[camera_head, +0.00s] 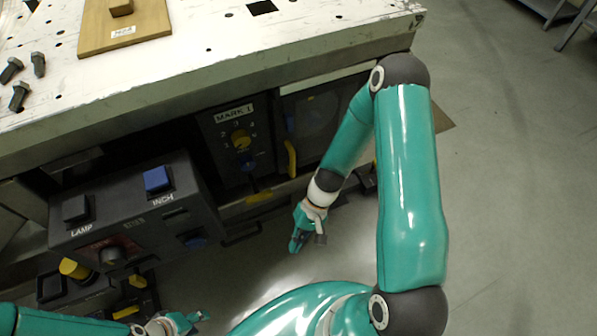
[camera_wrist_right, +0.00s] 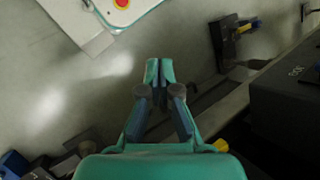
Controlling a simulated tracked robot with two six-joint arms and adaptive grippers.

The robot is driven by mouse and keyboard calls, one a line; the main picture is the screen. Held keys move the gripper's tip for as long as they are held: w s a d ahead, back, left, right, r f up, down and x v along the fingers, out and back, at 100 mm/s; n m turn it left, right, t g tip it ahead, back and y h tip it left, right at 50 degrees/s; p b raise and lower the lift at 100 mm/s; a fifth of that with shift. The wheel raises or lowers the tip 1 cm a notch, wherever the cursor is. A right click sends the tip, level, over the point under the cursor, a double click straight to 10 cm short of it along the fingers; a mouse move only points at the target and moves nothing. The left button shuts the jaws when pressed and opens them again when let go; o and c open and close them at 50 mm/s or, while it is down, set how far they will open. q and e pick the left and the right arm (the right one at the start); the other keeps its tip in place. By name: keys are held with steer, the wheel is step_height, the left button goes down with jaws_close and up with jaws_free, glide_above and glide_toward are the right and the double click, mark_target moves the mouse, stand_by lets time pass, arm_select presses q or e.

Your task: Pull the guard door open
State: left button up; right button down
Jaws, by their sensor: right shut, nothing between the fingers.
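The guard door appears to be the dark framed panel with a grey window (camera_head: 322,112) under the bench top. A yellow upright handle (camera_head: 291,158) is at its left side. The door looks closed, and my right arm hides part of its right side. My right gripper (camera_head: 299,243) is shut and empty, pointing down over the floor in front of the cabinet, below the handle and apart from it. It also shows in the right wrist view (camera_wrist_right: 159,72) with its fingertips together. My left gripper (camera_head: 190,320) is low at the bottom left, its fingers too small to judge.
Left of the door is a MARK I dial panel (camera_head: 238,138) with a yellow knob. A dark control box (camera_head: 135,215) with LAMP and INCH buttons projects further left. The bench top (camera_head: 210,62) holds bolts and a wooden board (camera_head: 125,28). Open floor (camera_head: 510,190) lies right.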

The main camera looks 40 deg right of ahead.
steer(key=w+d+f+m+t+y+b, duration=0.3)
steer(key=w+d+f+t+y+b, duration=0.1)
steer(key=w+d+b, duration=0.2)
steer(key=t+y+b, duration=0.2)
steer(key=t+b, duration=0.6)
steer(key=t, duration=0.2)
glide_toward(282, 157)
arm_select(q)
step_height(282, 157, down, 19)
steer(key=b, duration=0.1)
steer(key=shift+b, duration=0.4)
arm_select(e)
steer(key=x, duration=0.5)
steer(key=shift+f, duration=0.1)
steer(key=shift+a, duration=0.1)
